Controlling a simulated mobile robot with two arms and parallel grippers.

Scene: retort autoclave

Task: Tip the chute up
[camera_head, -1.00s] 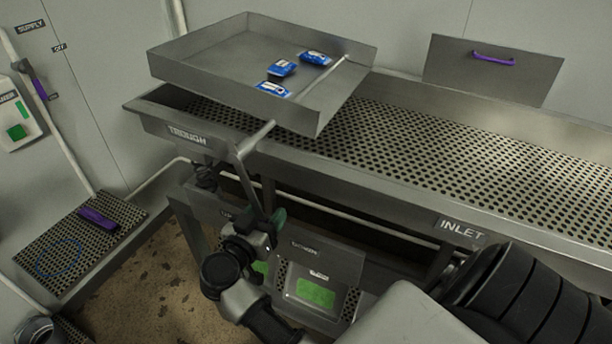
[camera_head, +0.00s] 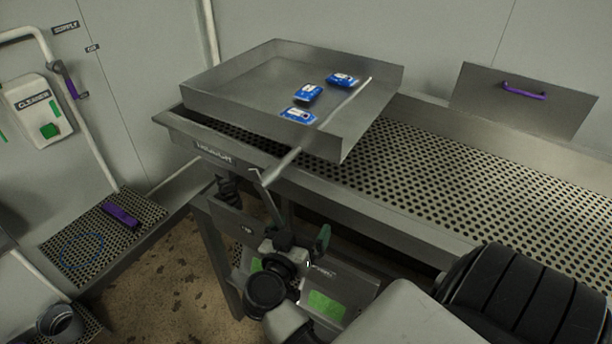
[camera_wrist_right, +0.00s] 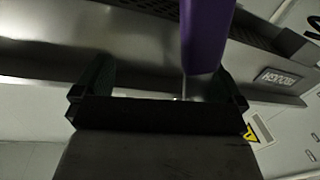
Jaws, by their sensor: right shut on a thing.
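The chute (camera_head: 225,98) is a shallow grey metal tray over the left end of the perforated trough (camera_head: 435,160). Several blue packets (camera_head: 308,93) lie on its floor toward the right side. A rod with a crank lever (camera_head: 267,185) runs from the chute's front side down to my right gripper (camera_head: 300,240). My left gripper is out of view.
A grey panel with a purple handle (camera_head: 522,90) is at the back wall. A cleaner box (camera_head: 38,108) hangs on the left wall. A purple object (camera_head: 121,215) lies on a perforated plate at left. Green-screened boxes (camera_head: 327,306) sit below the trough.

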